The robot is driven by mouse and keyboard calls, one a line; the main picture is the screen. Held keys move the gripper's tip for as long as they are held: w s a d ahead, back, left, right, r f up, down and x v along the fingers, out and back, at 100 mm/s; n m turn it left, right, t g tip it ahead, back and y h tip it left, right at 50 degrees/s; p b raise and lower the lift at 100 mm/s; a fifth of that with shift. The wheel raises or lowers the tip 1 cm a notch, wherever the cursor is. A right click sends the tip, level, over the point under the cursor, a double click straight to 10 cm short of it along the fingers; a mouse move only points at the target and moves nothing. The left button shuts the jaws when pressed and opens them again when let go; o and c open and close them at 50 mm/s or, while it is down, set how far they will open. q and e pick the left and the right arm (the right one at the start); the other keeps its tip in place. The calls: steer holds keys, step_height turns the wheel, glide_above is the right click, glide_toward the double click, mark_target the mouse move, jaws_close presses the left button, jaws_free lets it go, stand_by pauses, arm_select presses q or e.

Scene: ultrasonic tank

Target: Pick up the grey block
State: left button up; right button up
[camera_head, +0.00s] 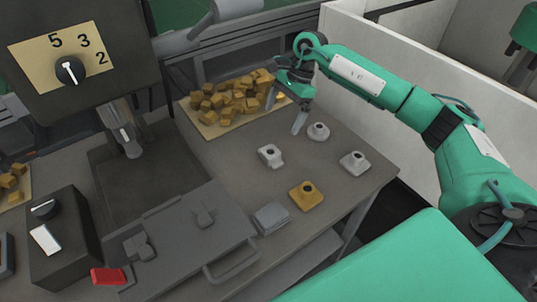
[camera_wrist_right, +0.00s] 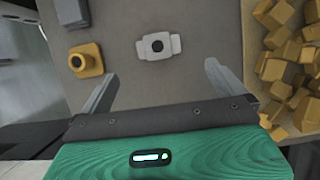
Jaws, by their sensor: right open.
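In the right wrist view, a grey block (camera_wrist_right: 71,12) shows at the top left, near the yellow piece (camera_wrist_right: 86,60). My right gripper (camera_head: 286,112) is open and empty above the back of the table, well away from the grey block. In the right wrist view its fingers (camera_wrist_right: 160,86) are spread wide, with a white piece (camera_wrist_right: 158,46) beyond them. My left gripper is not in view.
White pieces (camera_head: 270,155), (camera_head: 318,131) and (camera_head: 354,162) stand around the clear table middle. A tray of wooden cubes (camera_head: 232,103) is at the back. The tank lid (camera_head: 185,245) with its handle is at front left, a red piece (camera_head: 108,276) near it. A white wall (camera_head: 400,60) borders the right.

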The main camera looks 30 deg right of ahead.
steer(key=p, duration=0.2)
glide_above(270, 153)
steer(key=d, duration=0.2)
steer(key=f, duration=0.7)
steer(key=shift+w+f, duration=0.35)
steer(key=p+x, duration=0.1)
steer(key=x, duration=0.3)
steer(key=shift+s+f+p, duration=0.25)
steer(key=shift+f+p, duration=0.15)
steer(key=shift+a+f, duration=0.1)
steer(key=shift+f, duration=0.15)
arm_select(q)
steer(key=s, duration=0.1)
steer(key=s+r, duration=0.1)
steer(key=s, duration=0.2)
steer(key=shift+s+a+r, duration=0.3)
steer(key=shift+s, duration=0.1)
arm_select(e)
steer(key=shift+w, duration=0.1)
steer(key=c, duration=1)
steer(key=shift+r, duration=0.1)
